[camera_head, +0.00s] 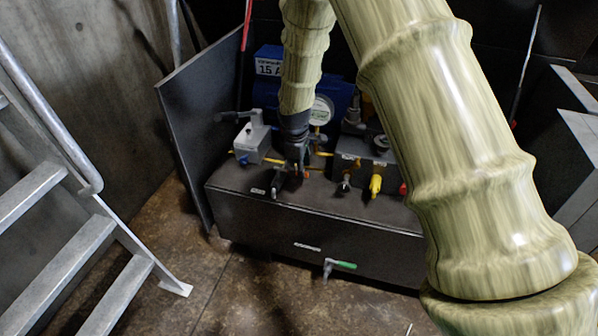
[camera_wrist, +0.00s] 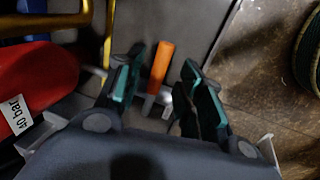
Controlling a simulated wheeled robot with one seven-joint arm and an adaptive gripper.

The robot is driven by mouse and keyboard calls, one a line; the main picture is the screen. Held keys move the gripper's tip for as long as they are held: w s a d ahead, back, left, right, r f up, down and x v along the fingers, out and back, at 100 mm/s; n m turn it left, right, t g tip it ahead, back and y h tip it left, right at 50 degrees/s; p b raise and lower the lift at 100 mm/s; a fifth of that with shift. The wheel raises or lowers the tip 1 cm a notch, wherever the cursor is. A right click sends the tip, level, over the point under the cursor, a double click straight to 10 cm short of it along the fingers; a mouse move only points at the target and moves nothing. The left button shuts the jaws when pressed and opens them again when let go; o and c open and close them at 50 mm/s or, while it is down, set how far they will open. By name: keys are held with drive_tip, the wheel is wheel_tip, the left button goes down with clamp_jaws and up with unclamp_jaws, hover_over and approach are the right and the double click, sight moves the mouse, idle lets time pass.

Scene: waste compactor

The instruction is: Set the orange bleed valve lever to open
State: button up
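The orange lever (camera_wrist: 161,64) shows in the wrist view, with a pale metal stem (camera_wrist: 150,101) below it. It appears between the two teal-padded fingers of my gripper (camera_wrist: 160,82). The fingers are apart, with gaps on both sides of the lever; whether the lever lies at fingertip depth I cannot tell. In the head view my gripper (camera_head: 284,184) points down over the dark bench, near its front edge. There the orange lever is hard to make out, largely hidden by my gripper.
The bench (camera_head: 300,220) carries a grey box with a lever (camera_head: 252,141), a gauge (camera_head: 321,110) and a yellow-handled valve (camera_head: 376,185). A green lever (camera_head: 343,265) sticks out of its front. A red cylinder (camera_wrist: 35,80) is close left in the wrist view. Metal stairs (camera_head: 75,245) stand left.

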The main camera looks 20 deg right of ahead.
drive_tip(key=shift+w+d+f, duration=0.1)
drive_tip(key=shift+w+f, duration=0.05)
drive_tip(key=shift+f, duration=0.45)
drive_tip(key=shift+w+d+f, duration=0.1)
drive_tip(key=shift+f, duration=0.45)
clamp_jaws()
